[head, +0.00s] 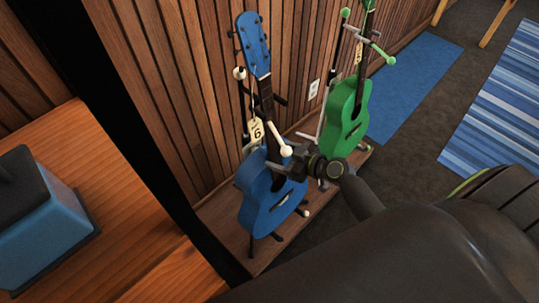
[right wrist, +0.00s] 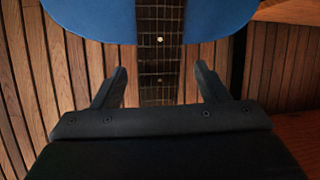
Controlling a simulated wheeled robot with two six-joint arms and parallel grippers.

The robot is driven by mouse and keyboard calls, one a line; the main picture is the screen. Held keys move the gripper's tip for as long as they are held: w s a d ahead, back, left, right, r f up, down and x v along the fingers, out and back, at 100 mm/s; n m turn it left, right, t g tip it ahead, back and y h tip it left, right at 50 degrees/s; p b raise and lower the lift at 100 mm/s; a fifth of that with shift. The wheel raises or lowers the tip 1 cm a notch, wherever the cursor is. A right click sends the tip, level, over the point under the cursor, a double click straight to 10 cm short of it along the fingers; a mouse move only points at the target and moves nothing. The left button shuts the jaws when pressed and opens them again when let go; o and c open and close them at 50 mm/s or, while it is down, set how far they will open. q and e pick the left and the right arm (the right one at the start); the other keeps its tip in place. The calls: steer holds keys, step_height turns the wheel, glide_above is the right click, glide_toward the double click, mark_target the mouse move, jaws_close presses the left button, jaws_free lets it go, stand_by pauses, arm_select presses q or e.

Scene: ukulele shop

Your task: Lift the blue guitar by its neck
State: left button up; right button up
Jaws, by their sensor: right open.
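The blue guitar (head: 262,207) stands upright on a stand against the slatted wall, its blue headstock at the top and its dark neck (head: 265,95) below. A paper tag (head: 254,131) hangs beside the neck. My right gripper (head: 284,164) is in front of the guitar, near where the neck meets the body, and partly hides it. In the right wrist view, my right gripper (right wrist: 161,76) is open, with one finger on each side of the fretted neck (right wrist: 159,50). Both fingers look apart from the neck. The blue body (right wrist: 92,20) fills the top. My left gripper is not in view.
A green guitar (head: 345,118) stands on the same wooden platform (head: 224,212), to the right. White-tipped stand arms (head: 286,150) flank the blue guitar. A wooden counter (head: 128,255) with a blue box (head: 42,235) is at left. Blue mats (head: 418,75) lie on the floor.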

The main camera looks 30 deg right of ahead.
mark_target(276, 152)
steer(key=shift+x, duration=1.9)
steer(key=shift+r, duration=0.15)
steer(key=shift+c, duration=0.3)
jaws_close()
steer(key=shift+w+r, duration=0.15)
steer(key=shift+r, duration=0.05)
